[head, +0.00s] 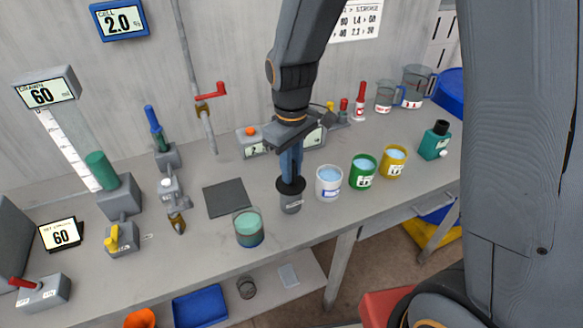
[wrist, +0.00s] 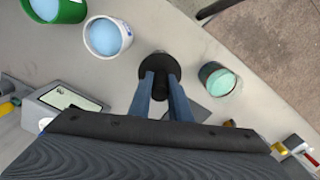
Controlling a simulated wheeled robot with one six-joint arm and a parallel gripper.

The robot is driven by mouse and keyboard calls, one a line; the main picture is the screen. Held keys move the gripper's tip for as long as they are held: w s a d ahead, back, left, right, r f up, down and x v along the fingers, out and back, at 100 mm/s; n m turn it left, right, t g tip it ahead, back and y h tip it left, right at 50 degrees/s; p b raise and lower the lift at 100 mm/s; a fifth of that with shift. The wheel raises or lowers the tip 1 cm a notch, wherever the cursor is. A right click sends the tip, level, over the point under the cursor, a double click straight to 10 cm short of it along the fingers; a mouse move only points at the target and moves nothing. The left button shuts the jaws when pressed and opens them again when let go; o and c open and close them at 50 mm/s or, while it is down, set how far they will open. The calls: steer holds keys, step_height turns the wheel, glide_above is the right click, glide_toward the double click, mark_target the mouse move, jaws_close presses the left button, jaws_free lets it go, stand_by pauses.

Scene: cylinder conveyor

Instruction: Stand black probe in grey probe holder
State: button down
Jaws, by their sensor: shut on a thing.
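My gripper (head: 291,176) points down with its blue fingers shut on the black probe (head: 291,186). In the wrist view the fingers (wrist: 161,80) stand on either side of the probe's stem, above its round black collar (wrist: 150,66). The grey probe holder (head: 291,204) stands upright on the bench directly below the collar. The collar appears at the holder's mouth, and the probe's lower part is hidden. I cannot tell whether the collar rests on the rim. The collar hides most of the holder in the wrist view.
A beaker of green liquid (head: 249,230) stands left of the holder, near the front edge. A white cup (head: 329,186), a green cup (head: 363,175) and a yellow cup (head: 394,164) stand to its right. A dark square mat (head: 226,198) lies behind left.

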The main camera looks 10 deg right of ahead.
steer(key=shift+f, duration=0.1)
stand_by(0.3)
steer(key=c, duration=1.6)
jaws_free()
steer(key=shift+o, duration=0.2)
steer(key=shift+r+b, duration=0.9)
steer(key=shift+r, duration=3)
steer(key=s+d+f+m+t, duration=0.1)
steer(key=s+d+f+m, duration=0.1)
steer(key=s+d+m, duration=0.3)
steer(key=s+d+f+m+t, duration=0.1)
steer(key=d+m+t, duration=0.15)
steer(key=d, duration=0.45)
step_height(320, 180, down, 6)
steer(key=s+g+b, duration=0.1)
steer(key=g+b, duration=0.1)
steer(key=b, duration=0.2)
steer(key=shift+s+d+m, duration=0.2)
steer(key=shift+d+m, duration=0.05)
steer(key=shift+m, duration=0.1)
